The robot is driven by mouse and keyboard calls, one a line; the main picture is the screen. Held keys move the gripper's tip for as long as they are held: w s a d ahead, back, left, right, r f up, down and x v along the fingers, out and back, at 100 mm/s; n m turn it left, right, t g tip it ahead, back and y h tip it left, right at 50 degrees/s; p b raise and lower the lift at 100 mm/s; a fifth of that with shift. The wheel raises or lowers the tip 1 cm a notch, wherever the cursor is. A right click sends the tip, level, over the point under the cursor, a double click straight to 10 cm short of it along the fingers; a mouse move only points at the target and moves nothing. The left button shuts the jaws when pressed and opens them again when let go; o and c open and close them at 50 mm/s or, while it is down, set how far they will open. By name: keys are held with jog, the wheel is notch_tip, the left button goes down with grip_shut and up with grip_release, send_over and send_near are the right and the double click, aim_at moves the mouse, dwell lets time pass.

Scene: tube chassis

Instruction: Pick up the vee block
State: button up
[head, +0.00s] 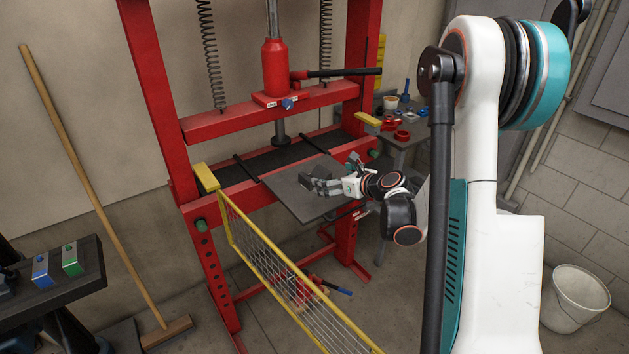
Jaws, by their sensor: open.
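A small dark grey block (306,180), which looks like the vee block, sits on the flat grey plate (290,201) at the front of the red press. Its groove cannot be made out at this size. My gripper (328,178) is open, reaching in from the right, low over the plate. Its fingers point left and are close beside the block. The fingers partly overlap the block's right side, so I cannot tell whether they touch it.
The red press frame (362,60) rises around the plate. A yellow mesh guard (285,272) stands in front. A side table (398,140) with red and blue parts is behind my gripper. A dark bench (90,268) holds blue and green blocks. A broom and white bucket (575,298) stand apart.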

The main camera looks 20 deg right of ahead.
aim_at(315, 173)
jog(key=b+x, duration=0.3)
jog(key=x, duration=0.6)
jog(key=shift+w+a, duration=0.15)
jog(key=shift+w, duration=0.2)
jog(key=shift+s, duration=0.1)
jog(key=shift+c, duration=0.5)
jog(key=c, duration=1.8)
jog(key=shift+c, duration=1.1)
jog(key=shift+r, duration=0.15)
